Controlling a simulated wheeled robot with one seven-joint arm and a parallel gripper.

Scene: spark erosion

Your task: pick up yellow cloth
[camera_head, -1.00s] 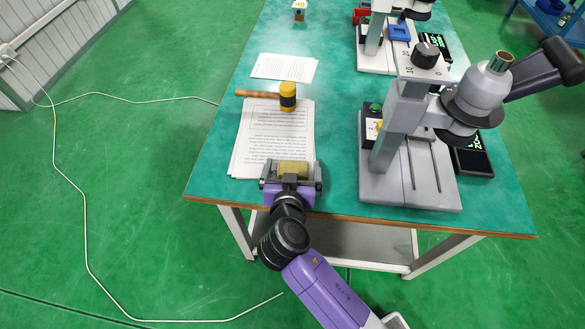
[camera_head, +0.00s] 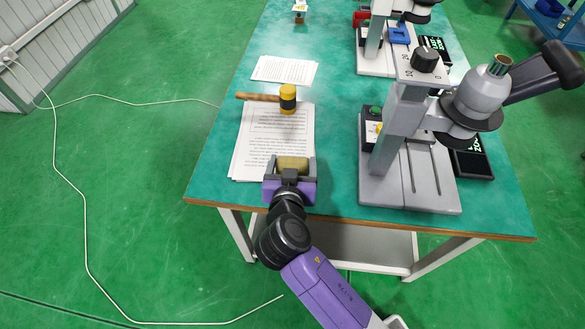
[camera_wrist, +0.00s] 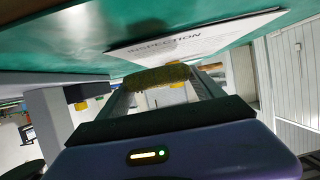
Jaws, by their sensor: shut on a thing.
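The yellow cloth (camera_head: 292,163) is a small olive-yellow pad at the near end of a stack of printed sheets. My gripper (camera_head: 290,166) is shut on it, with one grey finger on each side. In the wrist view the cloth (camera_wrist: 158,76) spans between the two fingers of my gripper (camera_wrist: 160,88), close to the paper marked "INSPECTION". I cannot tell whether the cloth still touches the paper or table.
The printed sheets (camera_head: 268,135) lie under and beyond the cloth. A yellow-headed mallet (camera_head: 287,98) lies across their far end. A grey microscope stand (camera_head: 412,190) stands to the right on the green table (camera_head: 215,150). More paper (camera_head: 285,70) lies further back.

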